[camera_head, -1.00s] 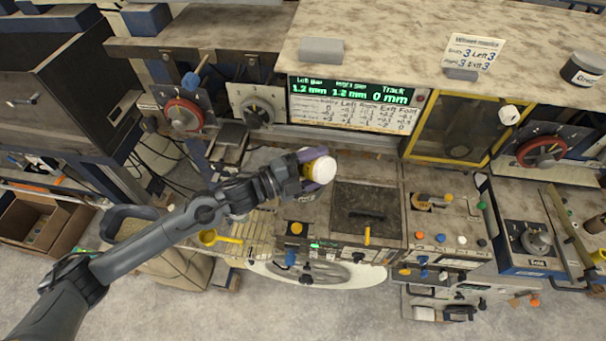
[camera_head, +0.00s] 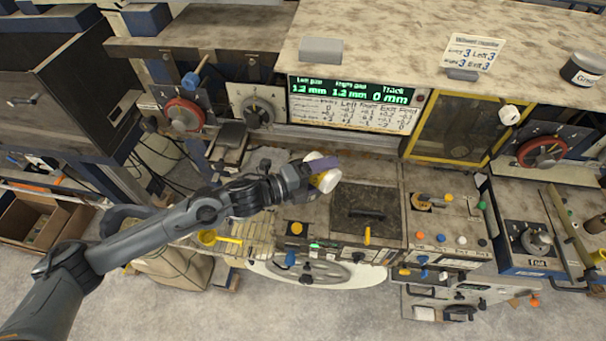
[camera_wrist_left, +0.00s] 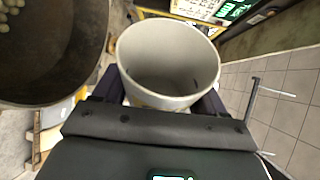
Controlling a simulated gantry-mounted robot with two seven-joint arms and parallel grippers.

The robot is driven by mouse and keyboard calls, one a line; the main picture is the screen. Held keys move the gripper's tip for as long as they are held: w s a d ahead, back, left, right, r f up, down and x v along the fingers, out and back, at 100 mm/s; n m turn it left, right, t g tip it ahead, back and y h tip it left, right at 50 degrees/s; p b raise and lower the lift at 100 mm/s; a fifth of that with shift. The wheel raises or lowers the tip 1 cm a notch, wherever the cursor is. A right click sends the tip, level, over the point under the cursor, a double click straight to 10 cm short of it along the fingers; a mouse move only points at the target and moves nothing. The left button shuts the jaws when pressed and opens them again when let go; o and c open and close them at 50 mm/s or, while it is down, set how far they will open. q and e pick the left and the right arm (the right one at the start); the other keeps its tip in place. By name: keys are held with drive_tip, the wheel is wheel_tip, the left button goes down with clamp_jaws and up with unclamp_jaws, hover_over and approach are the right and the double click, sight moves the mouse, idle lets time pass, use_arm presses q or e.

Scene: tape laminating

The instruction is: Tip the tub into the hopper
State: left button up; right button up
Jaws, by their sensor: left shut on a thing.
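The tub (camera_head: 328,181), white and yellow, is held by my left gripper (camera_head: 322,171) above the machine bench, left of the dark square plate. It looks tilted in the head view. The left wrist view looks into the open mouth of the tub (camera_wrist_left: 168,62); its grey inside shows no contents. The purple fingers are closed around its sides. A dark round vessel (camera_wrist_left: 50,50) with a few pale pellets fills the upper left of the wrist view, beside the tub; I cannot tell for certain that it is the hopper. My right gripper is not in view.
The dark square plate (camera_head: 365,212) with a handle lies right of the tub. A display panel (camera_head: 352,92) stands behind. A yellow scoop (camera_head: 208,238) lies by a wire rack at the bench's front left. Knobs and buttons line the front edge.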

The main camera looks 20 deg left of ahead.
use_arm(q)
drive_tip(key=shift+d+r+m+p, duration=0.15)
drive_tip(key=shift+r+m+p, duration=0.2)
drive_tip(key=shift+r+m, duration=0.1)
drive_tip(key=shift+s+d+m+y, duration=0.1)
drive_tip(key=shift+d+m+y, duration=0.1)
drive_tip(key=shift+m+y, duration=0.1)
drive_tip(key=shift+s+d+f+m+y+b, duration=0.2)
drive_tip(key=shift+d+f+m+y+b, duration=0.1)
drive_tip(key=shift+d+f+m+b, duration=0.25)
drive_tip(key=shift+s+d+f+m+y+b, duration=0.15)
drive_tip(key=shift+d+f+m+y+b, duration=0.2)
drive_tip(key=shift+f+m+b, duration=0.25)
drive_tip(key=shift+r+m+y, duration=0.35)
drive_tip(key=shift+r+m, duration=0.05)
drive_tip(key=shift+r, duration=0.2)
drive_tip(key=shift+r+m, duration=0.2)
drive_tip(key=shift+m, duration=0.2)
drive_tip(key=s+d+f+m+t+y+b, duration=0.1)
drive_tip(key=d+f+m+y+b, duration=0.3)
drive_tip(key=f+b, duration=0.4)
drive_tip(key=shift+s+f+m+y+b, duration=0.25)
drive_tip(key=shift+m+y+b, duration=0.85)
drive_tip(key=shift+b, duration=2.45)
drive_tip(key=shift+s+d+r+m+h, duration=0.1)
drive_tip(key=shift+m+h, duration=0.2)
